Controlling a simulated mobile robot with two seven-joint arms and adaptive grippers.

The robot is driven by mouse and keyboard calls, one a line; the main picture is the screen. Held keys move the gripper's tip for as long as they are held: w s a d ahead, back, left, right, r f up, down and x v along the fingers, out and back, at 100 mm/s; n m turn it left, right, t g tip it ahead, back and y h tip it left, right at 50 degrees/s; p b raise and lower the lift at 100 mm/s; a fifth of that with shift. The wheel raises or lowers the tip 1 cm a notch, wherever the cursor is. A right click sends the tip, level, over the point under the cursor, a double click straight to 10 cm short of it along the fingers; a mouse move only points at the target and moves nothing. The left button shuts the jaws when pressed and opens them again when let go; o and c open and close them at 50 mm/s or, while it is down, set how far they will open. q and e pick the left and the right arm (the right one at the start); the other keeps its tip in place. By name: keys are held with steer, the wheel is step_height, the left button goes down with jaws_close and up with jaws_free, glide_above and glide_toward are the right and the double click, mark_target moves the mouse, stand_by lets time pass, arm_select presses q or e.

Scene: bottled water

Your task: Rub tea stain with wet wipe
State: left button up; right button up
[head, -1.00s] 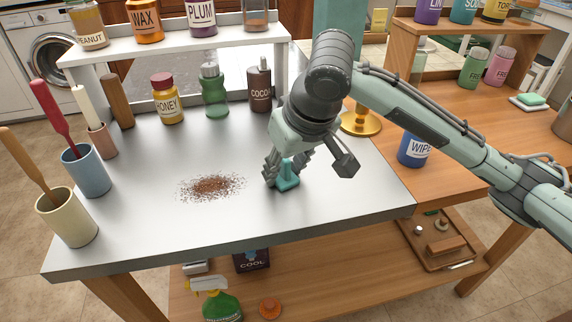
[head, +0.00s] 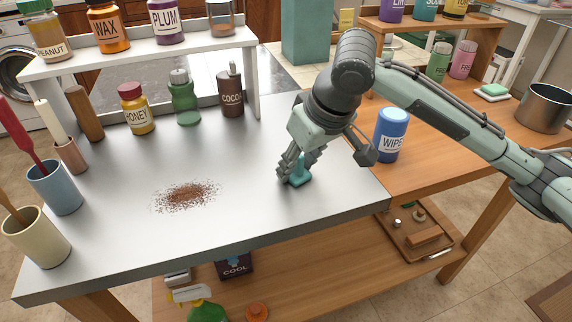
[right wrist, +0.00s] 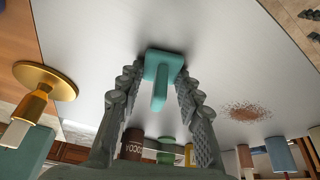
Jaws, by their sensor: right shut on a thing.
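The tea stain (head: 187,196) is a patch of brown specks on the grey metal tabletop (head: 110,235). It also shows in the right wrist view (right wrist: 246,112). My right gripper (head: 291,170) is to the right of the stain, low over the tabletop. It is shut on a teal block with an upright handle (head: 299,178), which also shows between the fingers in the right wrist view (right wrist: 161,84). The block's flat base is at or close to the tabletop; contact is unclear. A blue and white canister labelled WIPE (head: 391,135) stands on the wooden table. My left gripper is out of view.
A honey jar (head: 137,112), a green bottle (head: 184,103) and a cocoa bottle (head: 231,95) stand behind the stain. Blue (head: 57,190) and cream (head: 37,240) cups holding utensils stand at the left. The tabletop between stain and gripper is clear.

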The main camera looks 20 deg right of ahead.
steer(key=shift+s+d+f, duration=0.1)
steer(key=shift+d+f, duration=0.1)
steer(key=shift+d, duration=0.45)
steer(key=shift+a+r, duration=0.1)
steer(key=shift+r, duration=2.5)
